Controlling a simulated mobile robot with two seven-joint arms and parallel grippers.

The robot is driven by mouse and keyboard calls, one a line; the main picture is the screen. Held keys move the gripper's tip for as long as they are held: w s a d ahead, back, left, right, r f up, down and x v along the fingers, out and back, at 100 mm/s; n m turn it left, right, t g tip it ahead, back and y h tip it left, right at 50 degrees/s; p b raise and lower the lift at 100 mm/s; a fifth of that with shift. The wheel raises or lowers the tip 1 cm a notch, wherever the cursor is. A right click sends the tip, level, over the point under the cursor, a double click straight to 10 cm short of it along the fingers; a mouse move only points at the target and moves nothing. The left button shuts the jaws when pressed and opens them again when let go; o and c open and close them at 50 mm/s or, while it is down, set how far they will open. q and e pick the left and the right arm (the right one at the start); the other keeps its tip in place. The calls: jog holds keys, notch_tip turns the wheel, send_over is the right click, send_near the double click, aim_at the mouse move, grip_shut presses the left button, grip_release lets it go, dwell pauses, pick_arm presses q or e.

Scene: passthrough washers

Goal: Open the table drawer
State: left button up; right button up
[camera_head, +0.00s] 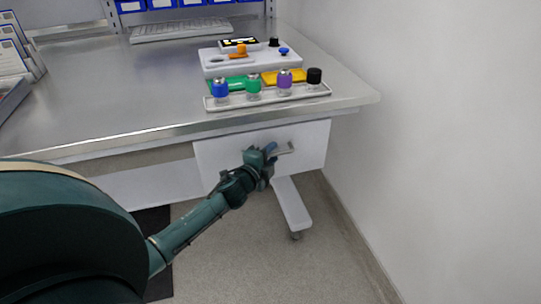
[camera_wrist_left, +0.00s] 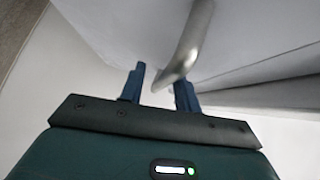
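The white drawer front (camera_head: 309,140) hangs under the right part of the table's front edge. I see no clear gap showing it pulled out. Its metal bar handle (camera_head: 285,148) sits near the middle of the front. My left gripper (camera_head: 270,150) is at the handle. In the left wrist view, the handle (camera_wrist_left: 190,42) comes down between the two blue fingers of my left gripper (camera_wrist_left: 160,88). The fingers are apart, with a visible gap between the left finger and the handle. My right gripper is not in view.
The metal table top (camera_head: 120,90) holds a tray (camera_head: 216,104) with several colored-capped bottles near the front edge, above the drawer. A white board (camera_head: 213,62) with small items lies behind it. A table leg (camera_head: 291,205) stands below the drawer. A wall (camera_head: 440,130) rises on the right.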

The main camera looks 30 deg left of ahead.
pick_arm(q)
grip_shut()
dwell(0.5)
jog(key=shift+s+d, duration=0.1)
